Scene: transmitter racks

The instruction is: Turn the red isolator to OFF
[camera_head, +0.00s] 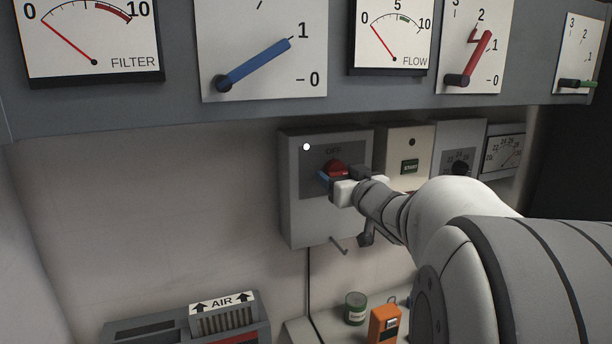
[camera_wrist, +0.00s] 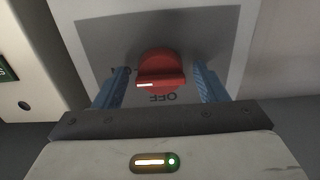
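The red isolator (camera_head: 335,167) is a round red knob with a raised bar on a grey wall box (camera_head: 306,215). In the wrist view the red isolator (camera_wrist: 161,68) shows upside down, its bar lying across the picture. A white mark on the bar sits at its left end, not at the OFF label (camera_wrist: 163,97), which reads inverted below the knob. My gripper (camera_wrist: 160,82) is open, with one blue finger on each side of the knob and small gaps visible. In the head view my gripper (camera_head: 329,176) is at the knob and partly hides it.
A white light (camera_head: 306,147) shows on the box's upper left. A START box (camera_head: 409,158) and a dial box (camera_head: 460,155) stand to the right. The gauge panel (camera_head: 180,112) overhangs above. A green can (camera_head: 355,308) and orange device (camera_head: 384,325) stand below.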

